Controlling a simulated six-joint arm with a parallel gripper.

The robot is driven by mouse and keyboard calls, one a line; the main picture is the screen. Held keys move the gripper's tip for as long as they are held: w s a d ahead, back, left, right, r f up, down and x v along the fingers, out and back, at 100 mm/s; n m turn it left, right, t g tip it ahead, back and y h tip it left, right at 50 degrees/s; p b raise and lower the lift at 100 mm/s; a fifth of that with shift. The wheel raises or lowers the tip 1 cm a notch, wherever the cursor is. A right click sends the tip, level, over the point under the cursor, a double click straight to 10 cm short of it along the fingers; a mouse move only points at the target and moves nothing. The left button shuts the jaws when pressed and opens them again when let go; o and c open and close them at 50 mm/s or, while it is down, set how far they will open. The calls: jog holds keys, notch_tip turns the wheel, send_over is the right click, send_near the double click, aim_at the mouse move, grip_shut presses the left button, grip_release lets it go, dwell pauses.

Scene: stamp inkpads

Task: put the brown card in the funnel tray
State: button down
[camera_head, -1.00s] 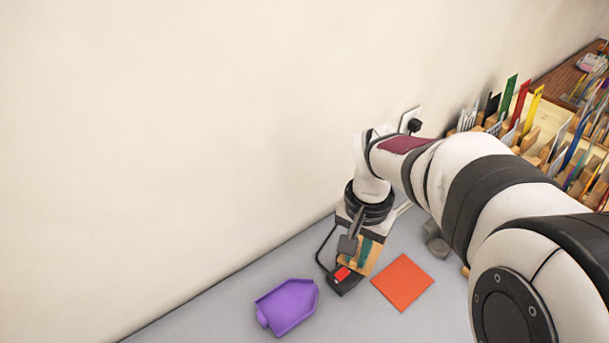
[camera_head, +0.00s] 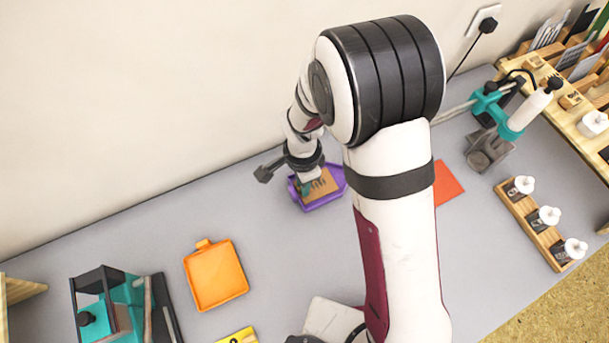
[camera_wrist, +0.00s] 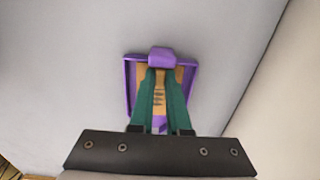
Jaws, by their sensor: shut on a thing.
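The brown card (camera_head: 322,184) is at the purple funnel tray (camera_head: 337,199), within its outline in both views. In the wrist view the card (camera_wrist: 159,98), with dark marks, shows between and beside my teal fingers, framed by the purple tray rim (camera_wrist: 128,88). My gripper (camera_head: 306,188) is over the tray, shut on the card; its fingertips (camera_wrist: 163,74) are close to the tray's purple end block. My fingers hide part of the card, and I cannot tell whether it touches the tray floor.
An orange tray (camera_head: 215,275) lies to the left. An orange-red sheet (camera_head: 446,183) is partly behind my arm. A teal press (camera_head: 510,120) and a wooden stamp rack (camera_head: 540,230) stand at right; a teal-and-black device (camera_head: 115,305) is front left. The grey table between is clear.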

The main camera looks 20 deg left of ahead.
jog(key=shift+f, duration=0.25)
jog(key=c, duration=0.9)
grip_release()
jog(key=shift+f, duration=0.1)
notch_tip(320, 180, up, 11)
jog(key=s+d+r, duration=0.3)
jog(key=d+r, duration=0.4)
jog(key=d, duration=0.3)
jog(key=s+d+r+n, duration=0.1)
jog(key=s+d, duration=0.1)
jog(key=s, duration=0.2)
jog(key=s+d+n+y, duration=0.1)
jog(key=s+d, duration=0.2)
jog(key=s, duration=0.1)
jog(key=s+d+r+n, duration=0.1)
jog(key=s+d, duration=0.2)
jog(key=s, duration=0.1)
jog(key=shift+s+r+y, duration=0.1)
jog(key=shift+r+y, duration=0.25)
jog(key=shift+y, duration=0.05)
